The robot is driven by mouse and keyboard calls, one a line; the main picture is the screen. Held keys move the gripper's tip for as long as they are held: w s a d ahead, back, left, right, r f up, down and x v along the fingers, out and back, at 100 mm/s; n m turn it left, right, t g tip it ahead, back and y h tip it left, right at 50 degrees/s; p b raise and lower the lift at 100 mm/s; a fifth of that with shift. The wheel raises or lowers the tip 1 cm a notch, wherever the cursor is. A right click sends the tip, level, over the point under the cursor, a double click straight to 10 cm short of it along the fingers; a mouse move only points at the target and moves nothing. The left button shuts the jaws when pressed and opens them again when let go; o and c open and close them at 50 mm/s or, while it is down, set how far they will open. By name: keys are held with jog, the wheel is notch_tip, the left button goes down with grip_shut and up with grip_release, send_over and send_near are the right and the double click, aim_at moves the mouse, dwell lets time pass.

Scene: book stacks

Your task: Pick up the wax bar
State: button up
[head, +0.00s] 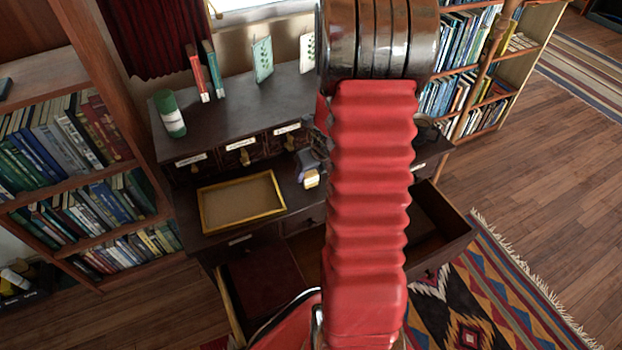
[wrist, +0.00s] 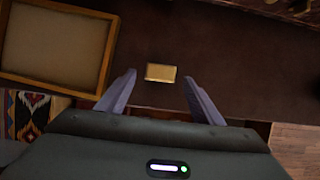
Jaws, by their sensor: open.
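The wax bar (wrist: 160,72) is a small yellowish block lying on the dark desk top. In the wrist view it is just beyond and between the fingertips of my gripper (wrist: 158,76), which is open and empty. In the head view the wax bar (head: 311,179) shows beside my gripper (head: 308,168), right of the tray. My red arm hides much of the desk there, and the gripper is only partly visible.
A wood-framed tray (head: 205,213) lies left of the bar. A green-and-white cylinder (head: 170,114), upright books (head: 197,75) and cards (head: 262,60) stand on the desk's upper shelf. An open drawer (head: 436,222) juts out at right. Bookshelves (head: 60,150) flank the desk.

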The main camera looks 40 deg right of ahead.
aim_at(310, 174)
dwell(0.3)
jog(key=shift+x, duration=2.55)
jog(key=shift+w+d, duration=0.1)
jog(key=c, duration=1.3)
jog(key=shift+o, duration=0.2)
jog(key=shift+r, duration=0.25)
jog(key=shift+r, duration=4.8)
